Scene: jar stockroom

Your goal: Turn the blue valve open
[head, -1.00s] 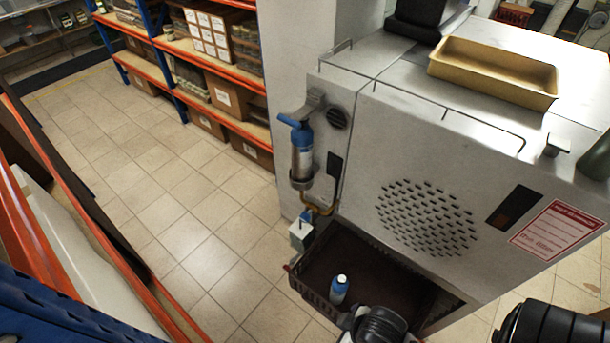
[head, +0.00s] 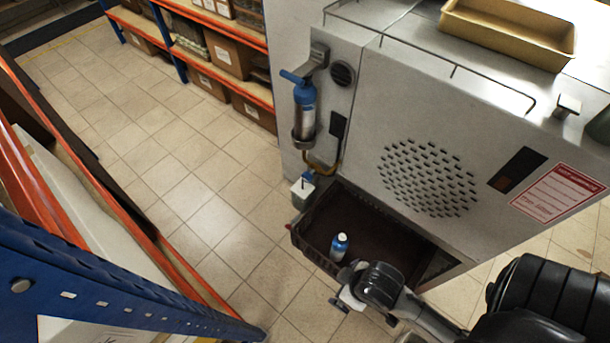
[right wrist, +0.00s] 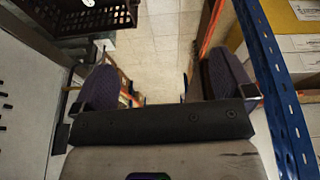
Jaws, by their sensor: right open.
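Two blue fittings show on the grey machine in the head view, and I cannot tell for sure which is the valve. A blue lever (head: 292,77) sits on top of a blue-and-silver cylinder (head: 305,112) held upright in a bracket. Below it, a small blue piece (head: 307,177) sits above a pale container (head: 302,194), by a yellow hose (head: 318,168). My right gripper (head: 345,289) is low beside the dark crate, apart from both fittings. In the right wrist view my right gripper (right wrist: 163,88) has its purple fingers spread, with nothing between them. My left gripper is not in view.
A dark crate (head: 296,240) at the machine's base holds a blue bottle (head: 339,247); the crate also shows in the right wrist view (right wrist: 92,22). A blue-and-orange rack (head: 120,280) fills the lower left. Tiled floor (head: 190,200) is clear between rack and machine.

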